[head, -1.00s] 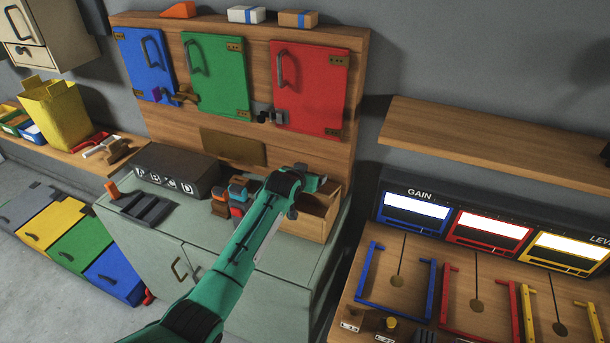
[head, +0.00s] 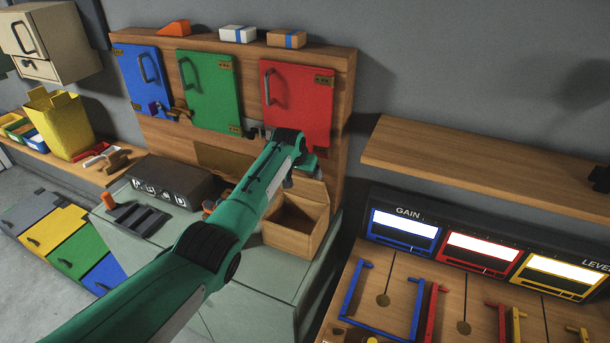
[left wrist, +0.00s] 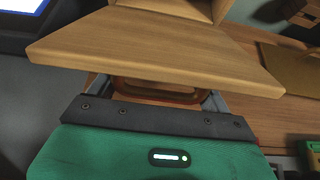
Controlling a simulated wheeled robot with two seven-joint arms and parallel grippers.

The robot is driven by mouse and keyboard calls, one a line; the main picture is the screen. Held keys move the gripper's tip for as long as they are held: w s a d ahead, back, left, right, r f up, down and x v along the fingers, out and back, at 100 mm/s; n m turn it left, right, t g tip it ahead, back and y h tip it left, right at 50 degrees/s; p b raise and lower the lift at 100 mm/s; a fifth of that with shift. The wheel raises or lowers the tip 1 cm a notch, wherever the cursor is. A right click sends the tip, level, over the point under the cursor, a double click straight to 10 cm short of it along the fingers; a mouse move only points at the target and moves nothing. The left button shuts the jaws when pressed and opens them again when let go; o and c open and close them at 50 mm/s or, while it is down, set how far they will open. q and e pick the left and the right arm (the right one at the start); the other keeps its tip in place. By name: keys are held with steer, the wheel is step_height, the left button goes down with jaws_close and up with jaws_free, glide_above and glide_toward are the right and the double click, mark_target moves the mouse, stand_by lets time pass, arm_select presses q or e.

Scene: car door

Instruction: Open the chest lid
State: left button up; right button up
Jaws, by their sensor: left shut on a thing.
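The small wooden chest (head: 284,238) stands at the right end of the grey-green cabinet top. Its lid (head: 312,193) is raised at the back and the dark inside shows. In the left wrist view the lid (left wrist: 150,52) is a broad wooden board just ahead of my gripper, and part of the chest's inside shows at the top edge. My left gripper (head: 305,163) is above the chest at the raised lid. In the left wrist view the gripper (left wrist: 162,95) is shut on the lid, with a rounded orange-brown piece between its fingers. My right gripper is not in view.
Blue, green and red doors (head: 299,105) stand on the wooden backboard close behind my left gripper. A black box with knobs (head: 170,185) is left of the chest. A wooden shelf (head: 470,170) and a panel with lit displays (head: 480,248) are at the right.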

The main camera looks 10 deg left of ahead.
arm_select(q)
steer(key=shift+w+r, duration=0.1)
steer(key=shift+w, duration=0.2)
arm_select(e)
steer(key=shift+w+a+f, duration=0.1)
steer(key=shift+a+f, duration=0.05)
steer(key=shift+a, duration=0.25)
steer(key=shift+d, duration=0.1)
arm_select(q)
steer(key=o, duration=1.1)
steer(key=shift+w+f, duration=0.15)
steer(key=shift+f, duration=0.05)
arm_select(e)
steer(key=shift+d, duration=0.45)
